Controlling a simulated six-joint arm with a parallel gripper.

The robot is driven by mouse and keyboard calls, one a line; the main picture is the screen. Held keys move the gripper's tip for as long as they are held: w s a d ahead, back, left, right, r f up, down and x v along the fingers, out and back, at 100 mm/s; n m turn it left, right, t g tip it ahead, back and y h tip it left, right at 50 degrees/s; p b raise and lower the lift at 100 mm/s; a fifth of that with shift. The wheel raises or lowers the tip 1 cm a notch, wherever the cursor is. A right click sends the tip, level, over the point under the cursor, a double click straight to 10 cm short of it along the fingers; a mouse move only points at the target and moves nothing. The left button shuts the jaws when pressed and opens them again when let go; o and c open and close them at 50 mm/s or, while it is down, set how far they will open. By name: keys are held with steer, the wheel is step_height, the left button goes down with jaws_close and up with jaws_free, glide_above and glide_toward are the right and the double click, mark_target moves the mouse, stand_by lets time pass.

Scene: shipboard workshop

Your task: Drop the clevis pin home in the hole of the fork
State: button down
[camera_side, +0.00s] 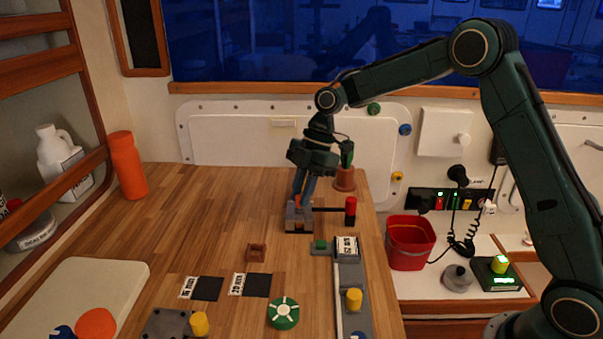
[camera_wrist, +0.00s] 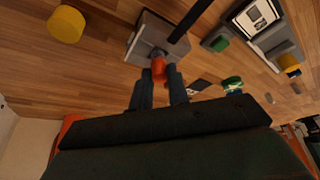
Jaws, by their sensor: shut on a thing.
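My gripper (camera_side: 301,196) points down over the grey fork block (camera_side: 291,216) near the back right of the table. In the wrist view its two dark fingers (camera_wrist: 161,80) are closed around an orange piece (camera_wrist: 158,67), which I take to be the head of the clevis pin. The fork block (camera_wrist: 142,48) lies directly beyond the fingertips there. The pin's shank and the hole are hidden, so I cannot tell how deep the pin sits. A black rod (camera_side: 328,209) runs from the block to a red knob (camera_side: 351,207) on the right.
A grey rail with a yellow knob (camera_side: 354,298) lies in front on the right. The table's left middle is clear.

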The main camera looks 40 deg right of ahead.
steer(key=shift+f, duration=0.15)
steer(key=c, duration=1.3)
jaws_free()
steer(key=shift+v, duration=6.8)
